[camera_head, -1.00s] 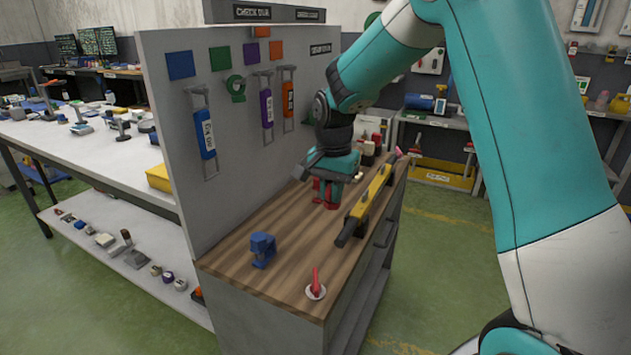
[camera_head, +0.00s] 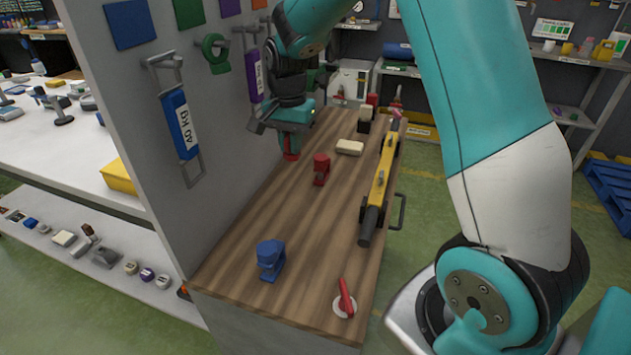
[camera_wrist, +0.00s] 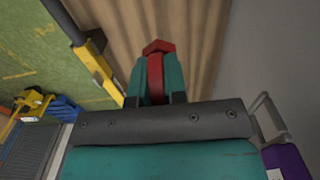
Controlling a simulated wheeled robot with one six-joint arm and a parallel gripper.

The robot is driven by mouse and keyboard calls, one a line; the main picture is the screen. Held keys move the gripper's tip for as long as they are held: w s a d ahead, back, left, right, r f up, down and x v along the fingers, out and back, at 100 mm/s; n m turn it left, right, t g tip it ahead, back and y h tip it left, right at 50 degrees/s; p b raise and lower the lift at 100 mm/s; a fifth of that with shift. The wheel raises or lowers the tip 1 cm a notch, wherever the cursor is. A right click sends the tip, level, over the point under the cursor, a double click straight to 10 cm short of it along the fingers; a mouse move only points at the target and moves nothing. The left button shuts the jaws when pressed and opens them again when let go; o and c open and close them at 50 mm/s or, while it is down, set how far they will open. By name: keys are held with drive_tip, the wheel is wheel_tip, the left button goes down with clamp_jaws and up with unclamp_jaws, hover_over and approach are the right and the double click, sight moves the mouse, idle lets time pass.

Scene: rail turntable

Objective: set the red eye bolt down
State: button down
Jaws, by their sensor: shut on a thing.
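My gripper (camera_head: 291,140) is near the grey panel, over the panel side of the wooden bench top (camera_head: 265,215). It is shut on the red eye bolt (camera_head: 291,156), which points down from the jaws. In the wrist view the red eye bolt (camera_wrist: 156,68) sits between the two teal fingers (camera_wrist: 156,85), its red head showing past the fingertips against the wood. The fingers hide much of it. I cannot tell whether its lower end touches the wood.
A red fitting (camera_head: 321,170) and a cream block (camera_head: 349,147) stand close by. A yellow bar tool (camera_head: 380,185) lies along the right edge. A blue fitting (camera_head: 270,258) and a red lever on a white disc (camera_head: 344,303) are at the near end. The middle is clear.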

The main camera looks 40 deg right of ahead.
sight(296, 220)
wheel_tip(296, 220, down, 19)
drive_tip(key=shift+f+p, duration=0.1)
drive_tip(key=shift+p, duration=0.55)
drive_tip(key=shift+f, duration=0.1)
drive_tip(key=c, duration=1.2)
unclamp_jaws()
drive_tip(key=shift+o, duration=0.2)
